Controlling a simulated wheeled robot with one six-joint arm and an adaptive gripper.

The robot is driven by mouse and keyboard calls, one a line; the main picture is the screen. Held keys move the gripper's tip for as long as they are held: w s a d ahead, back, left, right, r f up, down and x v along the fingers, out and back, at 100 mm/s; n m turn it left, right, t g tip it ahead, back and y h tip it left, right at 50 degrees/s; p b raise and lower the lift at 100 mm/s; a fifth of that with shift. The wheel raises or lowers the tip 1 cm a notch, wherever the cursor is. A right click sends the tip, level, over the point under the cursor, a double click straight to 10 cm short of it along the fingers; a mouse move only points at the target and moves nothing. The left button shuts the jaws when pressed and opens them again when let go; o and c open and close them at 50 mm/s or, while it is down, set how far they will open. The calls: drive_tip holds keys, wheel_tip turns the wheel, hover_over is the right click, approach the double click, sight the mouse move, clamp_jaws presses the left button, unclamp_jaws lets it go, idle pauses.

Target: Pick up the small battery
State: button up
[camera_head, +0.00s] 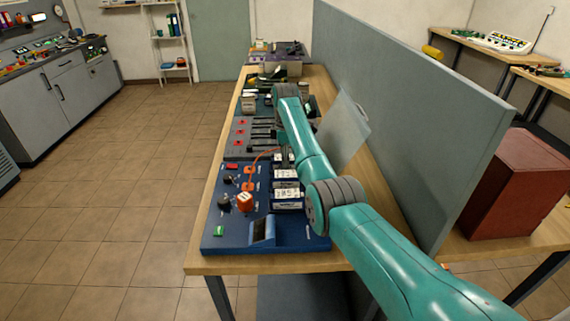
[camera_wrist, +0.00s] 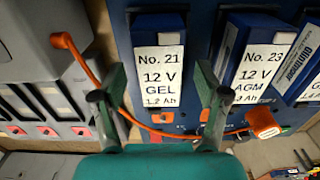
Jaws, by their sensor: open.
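A dark blue battery (camera_wrist: 160,30) stands in the wrist view, with a white label reading No. 21, 12 V, GEL, 1.2 Ah. My gripper (camera_wrist: 160,78) is open, with one finger on each side of this battery's label; I cannot tell whether either finger touches it. A second battery (camera_wrist: 262,45), labelled No. 23, 12 V, AGM, stands to its right, and part of a third (camera_wrist: 302,60) shows at the right edge. In the head view, white-labelled batteries (camera_head: 287,194) sit on the blue panel; my arm mostly hides the gripper there.
An orange cable (camera_wrist: 100,90) runs from a plug at upper left, passing below the batteries to another plug (camera_wrist: 262,122). The blue panel (camera_head: 225,243) lies on a wooden bench (camera_head: 200,262). A grey partition (camera_head: 420,110) and a translucent sheet (camera_head: 345,130) stand to the right.

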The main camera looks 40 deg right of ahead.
drive_tip(key=shift+f, duration=0.3)
clamp_jaws()
drive_tip(key=shift+r, duration=0.1)
